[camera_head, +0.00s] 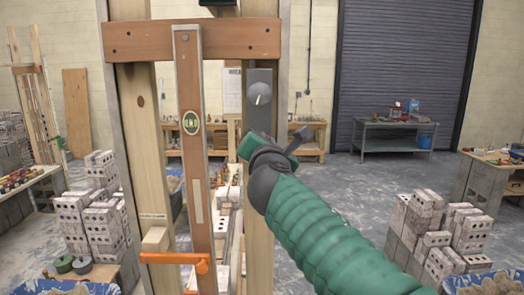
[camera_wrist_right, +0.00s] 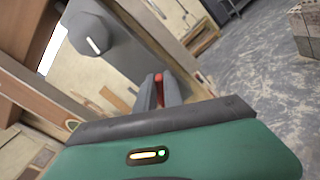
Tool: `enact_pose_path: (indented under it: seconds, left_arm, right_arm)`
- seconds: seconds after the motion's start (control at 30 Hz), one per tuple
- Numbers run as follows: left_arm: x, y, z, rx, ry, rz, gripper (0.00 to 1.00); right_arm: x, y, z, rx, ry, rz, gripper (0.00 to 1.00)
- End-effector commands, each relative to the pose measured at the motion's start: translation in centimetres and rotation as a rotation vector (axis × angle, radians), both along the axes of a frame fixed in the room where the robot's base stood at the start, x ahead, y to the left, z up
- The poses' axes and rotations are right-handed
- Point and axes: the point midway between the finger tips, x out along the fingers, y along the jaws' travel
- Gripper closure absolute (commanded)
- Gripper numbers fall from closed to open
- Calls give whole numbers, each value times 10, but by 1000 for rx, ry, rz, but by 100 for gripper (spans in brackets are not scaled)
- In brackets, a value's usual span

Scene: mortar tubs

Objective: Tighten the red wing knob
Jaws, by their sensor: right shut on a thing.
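The red wing knob (camera_wrist_right: 159,79) shows as a small red piece between my fingertips in the right wrist view, mostly hidden by the fingers. It sits beside the grey metal plate (camera_wrist_right: 130,52), which carries a dark round dial with a white mark (camera_wrist_right: 93,35). My right gripper (camera_wrist_right: 160,90) is shut on the knob. In the head view my green right gripper (camera_head: 243,152) is at the lower part of the grey plate (camera_head: 261,117), below the dial (camera_head: 259,93); there the knob is hidden behind the hand. My left gripper is in neither view.
A wooden frame with upright posts (camera_head: 147,150) and a top crossbar (camera_head: 150,41) stands close in front. Brick stacks (camera_head: 95,222) stand at both sides.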

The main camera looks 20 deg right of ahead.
Motion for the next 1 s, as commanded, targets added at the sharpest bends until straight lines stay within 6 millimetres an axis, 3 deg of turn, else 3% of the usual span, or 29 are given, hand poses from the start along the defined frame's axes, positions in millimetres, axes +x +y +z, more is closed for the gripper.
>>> enact_pose_path:
  seconds: [0.03, 0.6, 1.0]
  left_arm:
    - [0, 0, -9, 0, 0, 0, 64]
    - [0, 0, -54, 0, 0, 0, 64]
    - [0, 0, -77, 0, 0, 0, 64]
  right_arm:
    - [0, -1, -7, 41, -8, -2, 100]
    - [-2, -10, -20, 559, -155, -7, 100]
    - [-2, -12, -28, 851, -235, -12, 100]
